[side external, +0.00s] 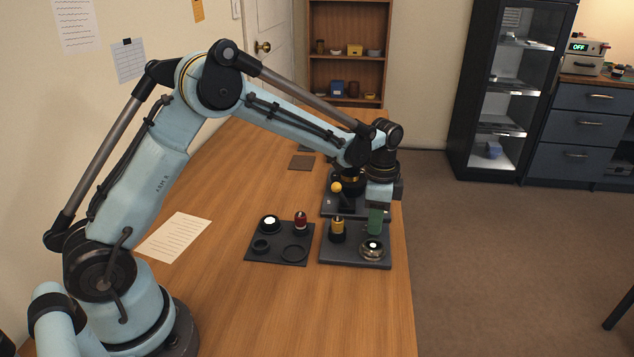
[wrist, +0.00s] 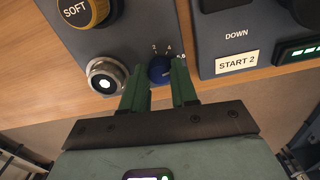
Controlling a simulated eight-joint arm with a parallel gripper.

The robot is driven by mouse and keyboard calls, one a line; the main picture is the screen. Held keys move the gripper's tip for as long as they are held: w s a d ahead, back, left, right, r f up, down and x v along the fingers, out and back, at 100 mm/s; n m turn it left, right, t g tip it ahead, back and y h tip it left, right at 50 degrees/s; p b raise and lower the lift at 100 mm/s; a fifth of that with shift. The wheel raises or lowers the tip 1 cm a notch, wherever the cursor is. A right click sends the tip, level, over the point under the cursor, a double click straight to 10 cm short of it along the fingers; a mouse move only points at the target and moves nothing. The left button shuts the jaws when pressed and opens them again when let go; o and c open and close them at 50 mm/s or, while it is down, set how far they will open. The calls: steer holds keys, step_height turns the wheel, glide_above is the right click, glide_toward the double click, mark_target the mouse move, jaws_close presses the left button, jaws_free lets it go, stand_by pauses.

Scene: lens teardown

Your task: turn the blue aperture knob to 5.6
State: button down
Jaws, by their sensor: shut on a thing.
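The blue aperture knob (wrist: 160,70) sits on a dark grey panel (wrist: 140,32) between my green fingers in the wrist view. Scale marks 2, 4 and 5.6 show along its far side. A small light mark shows on the right part of its top; its exact reading is too small to tell. My gripper (wrist: 158,76) is shut on the knob, pointing down at the panel. In the side external view my gripper (side external: 375,233) is over the right part of the front panel (side external: 340,258), and the knob is hidden there.
A second panel with a START 2 label (wrist: 237,62) is close on the right. A dark tray (side external: 280,259) holds rings and a red-topped part (side external: 301,222).

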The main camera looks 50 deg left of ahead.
steer(key=c, duration=0.9)
jaws_free()
steer(key=shift+o, duration=0.2)
step_height(320, 180, up, 12)
steer(key=shift+r, duration=0.1)
steer(key=s+r+n+t, duration=0.4)
steer(key=s+n, duration=0.1)
steer(key=s, duration=0.6)
steer(key=s+a+f+n+t, duration=0.1)
steer(key=s+f+n+t, duration=0.2)
steer(key=s, duration=0.5)
steer(key=shift+s+f+n, duration=0.15)
steer(key=shift+f+n, duration=0.45)
steer(key=shift+n, duration=0.4)
